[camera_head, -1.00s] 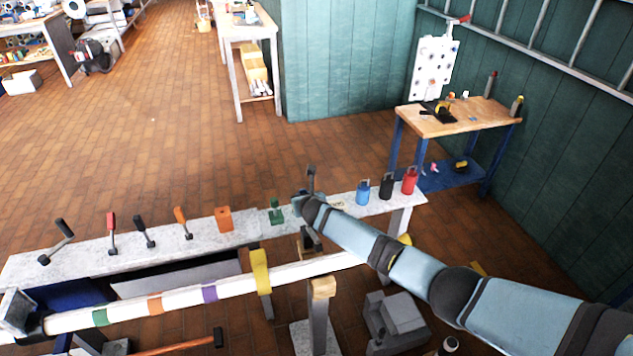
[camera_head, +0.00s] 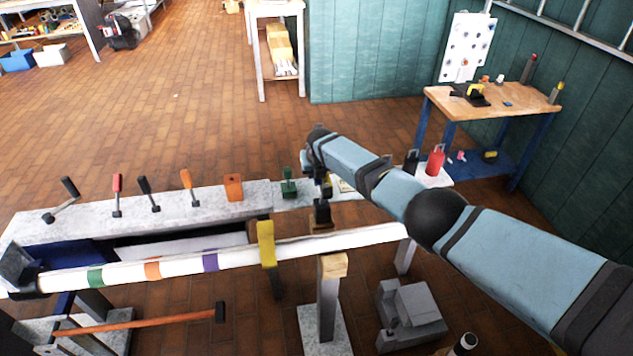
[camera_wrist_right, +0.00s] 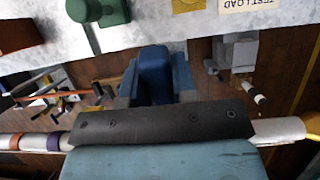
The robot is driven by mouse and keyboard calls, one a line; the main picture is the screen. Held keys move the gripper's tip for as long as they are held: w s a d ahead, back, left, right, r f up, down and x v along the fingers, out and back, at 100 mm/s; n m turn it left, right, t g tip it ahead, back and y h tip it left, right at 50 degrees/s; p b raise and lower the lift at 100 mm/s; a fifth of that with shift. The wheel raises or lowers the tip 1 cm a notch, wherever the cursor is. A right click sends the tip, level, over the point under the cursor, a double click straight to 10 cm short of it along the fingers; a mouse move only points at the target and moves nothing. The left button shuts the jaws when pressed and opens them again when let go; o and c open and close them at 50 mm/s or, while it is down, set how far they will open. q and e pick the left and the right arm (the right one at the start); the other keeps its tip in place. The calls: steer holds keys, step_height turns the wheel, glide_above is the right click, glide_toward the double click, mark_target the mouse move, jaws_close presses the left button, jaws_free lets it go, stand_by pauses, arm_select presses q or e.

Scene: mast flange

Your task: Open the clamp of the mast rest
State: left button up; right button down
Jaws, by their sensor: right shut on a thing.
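The white mast (camera_head: 130,276) with green, orange and purple bands lies across the front of the long bench. My right gripper (camera_head: 322,196) points down behind the mast and is shut on a small dark part (camera_head: 322,212) above a brown block. Whether that part is the clamp's handle I cannot tell. In the right wrist view the mast (camera_wrist_right: 280,130) runs behind a dark bar that hides the fingertips. My left gripper is not in view.
Several levers with coloured handles, such as a red one (camera_head: 117,195), stand on the grey bench (camera_head: 85,228). An orange block (camera_head: 233,187), a green piece (camera_head: 288,183) and a red canister (camera_head: 435,161) stand further right. A grey machine (camera_head: 410,308) sits on the floor.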

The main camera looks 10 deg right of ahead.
steer(key=shift+w+f+b, duration=0.1)
steer(key=shift+f+b, duration=0.25)
steer(key=shift+f, duration=0.1)
steer(key=shift+g+b, duration=0.4)
steer(key=shift+b, duration=0.2)
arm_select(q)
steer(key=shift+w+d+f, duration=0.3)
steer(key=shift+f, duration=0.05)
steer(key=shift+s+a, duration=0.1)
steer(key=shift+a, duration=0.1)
arm_select(e)
steer(key=c, duration=1.1)
jaws_free()
steer(key=shift+c, duration=0.2)
steer(key=shift+o, duration=1.1)
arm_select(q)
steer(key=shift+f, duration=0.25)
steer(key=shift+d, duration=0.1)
arm_select(e)
steer(key=shift+r, duration=0.1)
